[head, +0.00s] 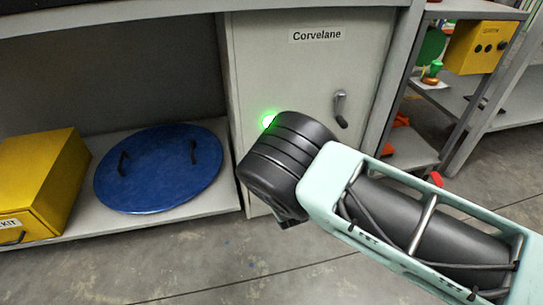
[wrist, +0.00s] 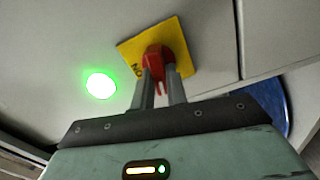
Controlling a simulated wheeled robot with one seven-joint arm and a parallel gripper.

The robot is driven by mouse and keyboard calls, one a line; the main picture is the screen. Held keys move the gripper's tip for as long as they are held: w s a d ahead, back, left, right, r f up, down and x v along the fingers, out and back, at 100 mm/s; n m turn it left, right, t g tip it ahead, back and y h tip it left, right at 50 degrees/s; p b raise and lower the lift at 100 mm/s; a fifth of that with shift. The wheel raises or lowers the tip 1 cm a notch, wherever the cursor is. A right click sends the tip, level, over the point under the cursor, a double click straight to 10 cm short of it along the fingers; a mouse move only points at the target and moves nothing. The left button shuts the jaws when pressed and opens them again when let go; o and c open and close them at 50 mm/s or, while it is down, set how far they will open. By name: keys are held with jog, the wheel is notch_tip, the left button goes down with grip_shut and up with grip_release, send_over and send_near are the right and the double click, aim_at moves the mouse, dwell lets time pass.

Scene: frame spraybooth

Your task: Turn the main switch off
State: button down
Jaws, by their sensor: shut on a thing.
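The main switch (wrist: 153,61) is a red knob on a yellow square plate (wrist: 181,62), seen in the wrist view on a grey panel. Lettering shows at the plate's lower left edge, partly hidden. My gripper (wrist: 161,80) is shut on the red knob, one finger on each side of it. A round green lamp (wrist: 101,86) glows on the panel to the left of the plate. In the head view the lamp (head: 269,121) shows on the cabinet front (head: 290,75), while my arm hides the switch and the gripper.
The cabinet bears the label Corvelane (head: 317,35) and a handle (head: 341,109) right of my arm. A blue round lid (head: 160,168) and a yellow box (head: 40,185) lie on the left shelf. A rack (head: 470,110) with a yellow control box (head: 482,47) stands right.

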jog(key=shift+f+n, duration=0.15)
jog(key=shift+n, duration=0.95)
jog(key=c, duration=1.4)
grip_release()
jog(key=p+v, duration=0.5)
jog(key=v, duration=1.2)
jog(key=shift+s, duration=0.25)
